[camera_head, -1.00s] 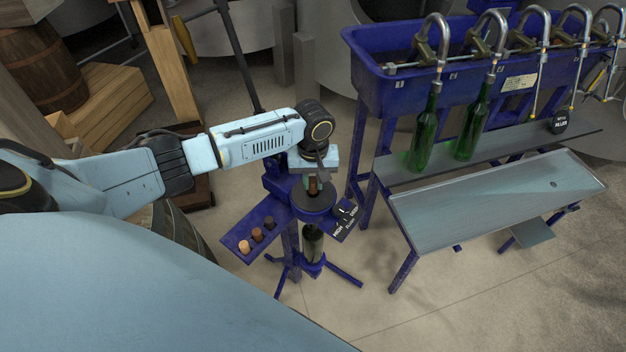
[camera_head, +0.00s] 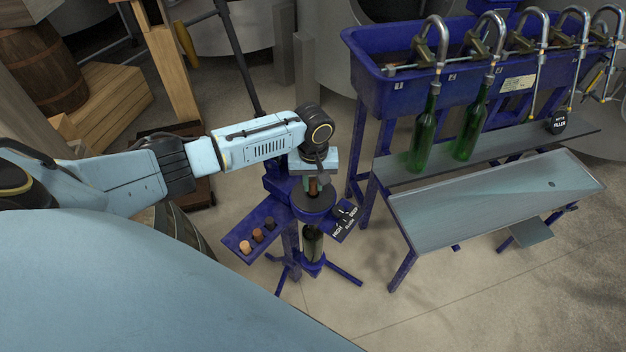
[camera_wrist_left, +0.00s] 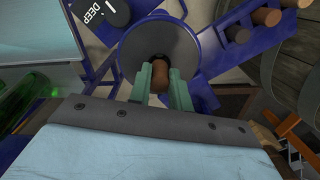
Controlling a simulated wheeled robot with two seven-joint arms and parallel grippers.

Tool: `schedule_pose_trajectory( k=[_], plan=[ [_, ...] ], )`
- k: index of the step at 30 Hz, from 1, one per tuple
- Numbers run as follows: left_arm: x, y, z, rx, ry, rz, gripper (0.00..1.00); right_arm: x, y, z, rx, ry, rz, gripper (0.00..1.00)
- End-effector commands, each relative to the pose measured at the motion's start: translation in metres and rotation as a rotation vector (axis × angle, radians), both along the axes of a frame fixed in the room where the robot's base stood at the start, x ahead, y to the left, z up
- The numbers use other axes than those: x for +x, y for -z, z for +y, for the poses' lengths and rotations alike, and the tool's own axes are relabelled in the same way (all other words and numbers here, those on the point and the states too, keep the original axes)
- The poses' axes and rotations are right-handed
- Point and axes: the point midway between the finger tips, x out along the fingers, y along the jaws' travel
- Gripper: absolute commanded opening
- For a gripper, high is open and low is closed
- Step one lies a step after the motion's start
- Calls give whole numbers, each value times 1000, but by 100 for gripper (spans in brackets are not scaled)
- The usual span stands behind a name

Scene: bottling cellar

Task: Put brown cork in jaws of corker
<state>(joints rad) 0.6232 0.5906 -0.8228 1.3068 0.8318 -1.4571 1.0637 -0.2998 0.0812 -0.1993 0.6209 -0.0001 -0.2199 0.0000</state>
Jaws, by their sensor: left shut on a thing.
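My left gripper (camera_head: 313,184) is over the blue corker (camera_head: 288,232), and its green fingers also show in the left wrist view (camera_wrist_left: 160,92). The fingers are shut on a brown cork (camera_wrist_left: 159,76), which they hold at the dark round head (camera_wrist_left: 160,50) of the corker. In the wrist view the cork overlaps the opening in the middle of this head. I cannot tell whether the cork is inside the opening or just above it. A dark bottle (camera_head: 312,246) stands upright under the head. My right gripper is not in view.
A blue side tray (camera_head: 237,240) on the corker bears three other corks (camera_head: 257,235). A dial plate (camera_head: 344,222) sits at its right. Farther right, a blue bottle filler (camera_head: 370,85) holds two green bottles (camera_head: 424,140) at its spouts.

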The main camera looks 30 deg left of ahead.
Motion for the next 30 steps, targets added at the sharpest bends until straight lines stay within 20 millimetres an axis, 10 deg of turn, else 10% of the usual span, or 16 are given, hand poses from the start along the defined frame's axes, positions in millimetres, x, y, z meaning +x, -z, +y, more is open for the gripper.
schedule_pose_trajectory(
  k=[30],
  plan=[
    [0,12,0,0,-1,0,0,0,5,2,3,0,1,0]
  ],
)
